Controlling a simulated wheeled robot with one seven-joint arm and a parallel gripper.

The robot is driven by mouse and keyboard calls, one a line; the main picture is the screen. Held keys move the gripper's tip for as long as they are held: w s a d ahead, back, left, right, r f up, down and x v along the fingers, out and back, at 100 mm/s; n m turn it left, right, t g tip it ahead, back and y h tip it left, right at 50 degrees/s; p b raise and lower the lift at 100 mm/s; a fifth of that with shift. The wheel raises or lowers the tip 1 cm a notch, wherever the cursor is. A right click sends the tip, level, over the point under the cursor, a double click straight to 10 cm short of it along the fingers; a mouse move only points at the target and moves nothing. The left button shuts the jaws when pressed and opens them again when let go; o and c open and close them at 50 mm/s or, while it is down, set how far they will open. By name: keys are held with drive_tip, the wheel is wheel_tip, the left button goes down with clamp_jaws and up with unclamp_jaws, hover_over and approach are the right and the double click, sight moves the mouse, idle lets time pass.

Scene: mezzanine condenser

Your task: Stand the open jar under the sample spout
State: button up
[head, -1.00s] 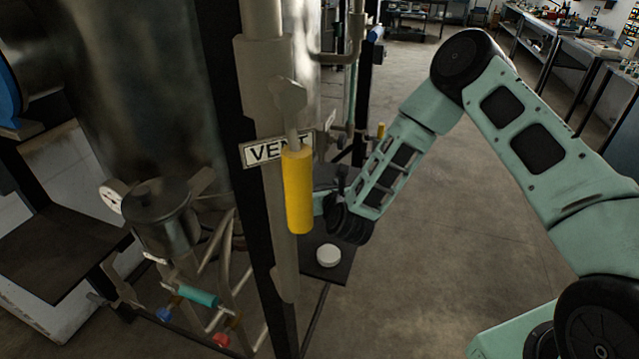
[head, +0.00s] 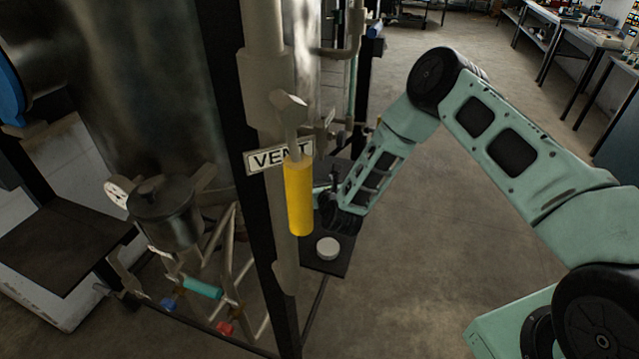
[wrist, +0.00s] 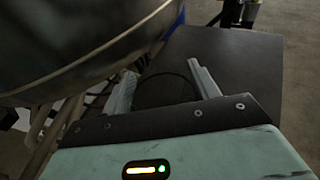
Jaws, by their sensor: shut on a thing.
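In the wrist view my gripper (wrist: 162,82) has its two pale fingers on either side of a dark round shape with a thin curved rim, which I take to be the open jar (wrist: 165,90). The jar's body is hard to make out against the dark shelf (wrist: 235,65) beyond and below it. A large dark curved vessel (wrist: 75,45) hangs close on the left. In the head view my gripper is mostly hidden behind the yellow handle and the post. I cannot make out the sample spout for certain in either view.
A white round lid-like disc (head: 328,248) lies on the dark shelf (head: 335,265) just in front of my wrist. The post with the yellow handle (head: 299,198) and VENT sign (head: 262,160) stands to its left. Open floor (head: 450,230) lies to the right.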

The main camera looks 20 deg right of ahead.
drive_tip(key=o, duration=1.1)
drive_tip(key=shift+c, duration=0.2)
drive_tip(key=shift+r+p, duration=0.2)
drive_tip(key=shift+p, duration=0.15)
drive_tip(key=b+v, duration=0.4)
drive_tip(key=v, duration=0.8)
